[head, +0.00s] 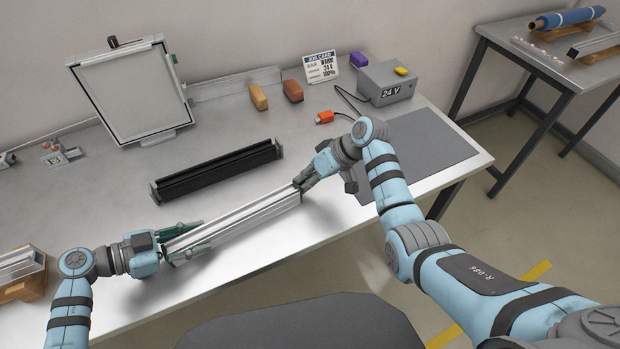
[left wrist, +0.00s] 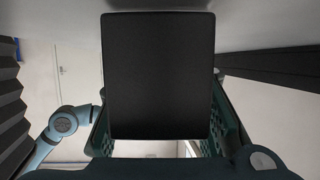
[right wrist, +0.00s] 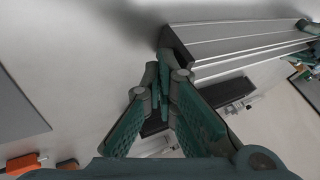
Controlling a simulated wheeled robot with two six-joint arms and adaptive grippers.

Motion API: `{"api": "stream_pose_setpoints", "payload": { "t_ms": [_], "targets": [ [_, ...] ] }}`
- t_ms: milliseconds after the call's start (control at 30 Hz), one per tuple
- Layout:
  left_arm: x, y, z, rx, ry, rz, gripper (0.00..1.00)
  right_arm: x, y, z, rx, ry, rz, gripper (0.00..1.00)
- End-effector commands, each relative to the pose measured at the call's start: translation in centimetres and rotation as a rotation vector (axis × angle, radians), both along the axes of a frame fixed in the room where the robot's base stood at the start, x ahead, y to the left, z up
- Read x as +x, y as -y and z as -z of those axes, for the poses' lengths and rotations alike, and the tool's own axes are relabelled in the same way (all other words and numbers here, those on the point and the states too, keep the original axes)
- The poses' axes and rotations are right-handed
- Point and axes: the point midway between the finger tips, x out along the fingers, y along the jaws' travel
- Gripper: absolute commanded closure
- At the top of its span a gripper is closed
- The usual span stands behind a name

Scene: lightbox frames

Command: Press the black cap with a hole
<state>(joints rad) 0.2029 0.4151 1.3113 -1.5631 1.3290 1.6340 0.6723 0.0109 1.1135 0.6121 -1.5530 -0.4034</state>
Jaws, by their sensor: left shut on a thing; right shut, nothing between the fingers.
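A long silver aluminium profile (head: 240,220) lies slantwise over the front of the bench. My left gripper (head: 197,240) is shut around its left end. In the left wrist view a plain black end cap (left wrist: 160,75) fills the middle between the green fingers, and no hole shows in it. At the profile's right end, the right wrist view shows another black cap (right wrist: 175,48). My right gripper (head: 301,184) is shut and empty, with its fingertips (right wrist: 160,85) close to that cap. I cannot tell whether they touch. Any hole in this cap is not visible.
A black trough-like fixture (head: 217,172) lies behind the profile. A framed panel (head: 134,92) stands at the back left. A 24 V box (head: 388,83), a job card (head: 321,66), orange connector (head: 324,117) and grey mat (head: 420,150) are at the right.

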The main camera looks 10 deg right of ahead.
Motion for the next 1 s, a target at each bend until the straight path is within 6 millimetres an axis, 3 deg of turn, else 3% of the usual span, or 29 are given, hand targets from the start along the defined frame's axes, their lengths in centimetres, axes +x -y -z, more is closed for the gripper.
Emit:
{"api": "stream_pose_setpoints", "payload": {
  "t_ms": [267, 500, 800, 1000],
  "targets": [
    [0.0, 0.2, 0.0, -0.005, 0.001, 0.001, 1.0, -0.1, -0.1, 0.1, 0.008, -0.007, -0.007, 1.0],
    [0.0, 0.2, 0.0, -0.004, 0.001, 0.001, 1.0, 1.3, 3.7, -0.1, 0.002, -0.003, 0.0, 1.0],
    [0.0, 0.1, 0.0, -0.003, 0.001, 0.001, 1.0, 0.0, 7.9, -5.7, 0.0, 0.002, 0.0, 1.0],
    [0.0, 0.1, 0.0, -0.003, 0.001, 0.001, 1.0, -0.5, 9.3, -7.7, 0.0, 0.001, 0.0, 1.0]
  ]
}}
